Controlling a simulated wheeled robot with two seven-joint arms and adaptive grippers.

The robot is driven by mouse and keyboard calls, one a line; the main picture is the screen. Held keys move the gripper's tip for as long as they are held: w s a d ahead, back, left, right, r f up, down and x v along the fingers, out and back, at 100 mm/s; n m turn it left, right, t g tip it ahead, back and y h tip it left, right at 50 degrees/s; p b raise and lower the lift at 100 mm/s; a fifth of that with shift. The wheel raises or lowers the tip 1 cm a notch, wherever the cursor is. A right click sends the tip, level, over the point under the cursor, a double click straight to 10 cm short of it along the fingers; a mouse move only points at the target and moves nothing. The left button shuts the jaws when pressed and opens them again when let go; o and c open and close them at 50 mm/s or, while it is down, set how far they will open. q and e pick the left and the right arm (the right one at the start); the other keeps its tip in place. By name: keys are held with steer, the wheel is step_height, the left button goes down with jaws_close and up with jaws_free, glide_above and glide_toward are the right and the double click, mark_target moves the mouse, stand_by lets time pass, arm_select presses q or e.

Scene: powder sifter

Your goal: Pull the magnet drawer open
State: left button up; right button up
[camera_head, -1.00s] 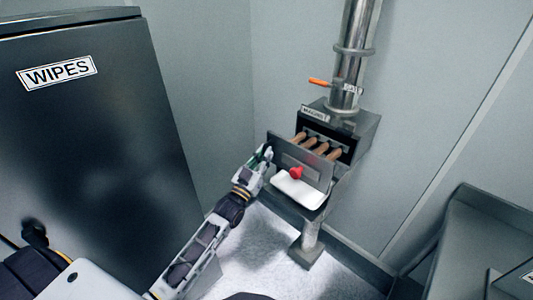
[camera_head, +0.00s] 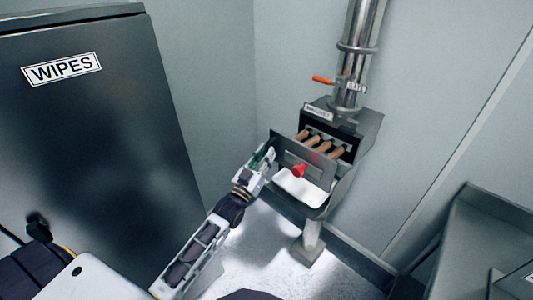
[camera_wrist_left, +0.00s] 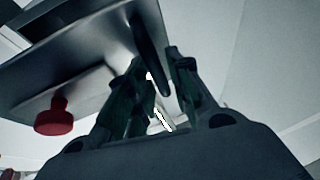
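The magnet drawer's grey front plate (camera_head: 318,166) stands out from its housing (camera_head: 364,128), so the drawer is partly open. Several brown rods (camera_head: 322,146) show in the gap behind the plate. A red knob (camera_head: 298,170) sits low on the front; it also shows in the left wrist view (camera_wrist_left: 54,117). My left gripper (camera_head: 268,154) is at the plate's left edge. In the left wrist view its fingers (camera_wrist_left: 160,65) close in on both sides of a dark handle bar (camera_wrist_left: 150,30). Finger contact is partly hidden. My right gripper is not in view.
A steel pipe (camera_head: 358,60) with an orange lever (camera_head: 323,80) rises above the housing. A white tray-like surface (camera_head: 302,188) lies below the drawer front. A dark WIPES cabinet (camera_head: 90,150) stands left, a grey bench (camera_head: 480,225) right. Floor shows between them.

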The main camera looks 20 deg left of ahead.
arm_select(q)
steer(key=v, duration=1.1)
stand_by(0.4)
steer(key=shift+r, duration=0.1)
stand_by(0.5)
